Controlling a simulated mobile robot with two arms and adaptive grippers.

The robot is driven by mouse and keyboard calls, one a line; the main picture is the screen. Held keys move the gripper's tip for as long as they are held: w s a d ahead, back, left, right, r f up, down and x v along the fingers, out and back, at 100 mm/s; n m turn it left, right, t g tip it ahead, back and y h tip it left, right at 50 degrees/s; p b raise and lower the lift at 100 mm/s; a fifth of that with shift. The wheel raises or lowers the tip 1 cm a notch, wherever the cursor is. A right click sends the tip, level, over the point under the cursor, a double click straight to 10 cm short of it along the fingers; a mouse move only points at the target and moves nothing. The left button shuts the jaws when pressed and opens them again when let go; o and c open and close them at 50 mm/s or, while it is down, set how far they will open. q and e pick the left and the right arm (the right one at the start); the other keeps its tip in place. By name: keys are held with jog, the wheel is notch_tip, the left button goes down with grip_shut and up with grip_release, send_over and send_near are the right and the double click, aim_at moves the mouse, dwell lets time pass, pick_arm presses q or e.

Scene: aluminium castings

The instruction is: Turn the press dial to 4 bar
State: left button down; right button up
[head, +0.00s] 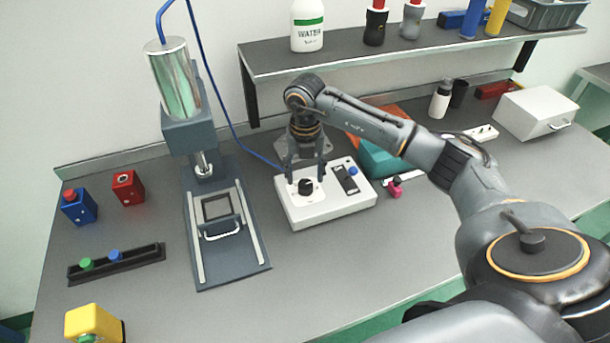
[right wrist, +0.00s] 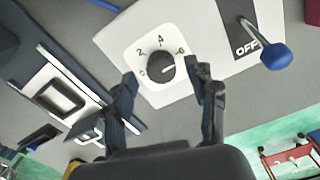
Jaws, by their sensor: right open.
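The press dial (head: 305,187) is a black round knob on the white control box (head: 330,208). In the right wrist view the dial (right wrist: 160,66) sits on a white scale plate marked 0, 2, 4 and 6; I cannot tell surely where its pointer stands. My right gripper (head: 306,174) is open and points down over the dial. In the right wrist view its fingertips (right wrist: 160,78) stand on either side of the dial, apart from it. A blue-knobbed lever (head: 352,171) is beside the dial, with OFF printed near it. My left gripper is out of view.
The press (head: 188,130) with its sliding tray and handle stands left of the box. A pink-and-black item (head: 396,187) and a teal bin (head: 380,160) lie right of it. A shelf (head: 380,52) with bottles runs behind.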

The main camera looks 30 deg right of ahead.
aim_at(305, 186)
jog(key=shift+f, duration=1.2)
jog(key=c, duration=1.1)
jog(key=shift+c, duration=0.2)
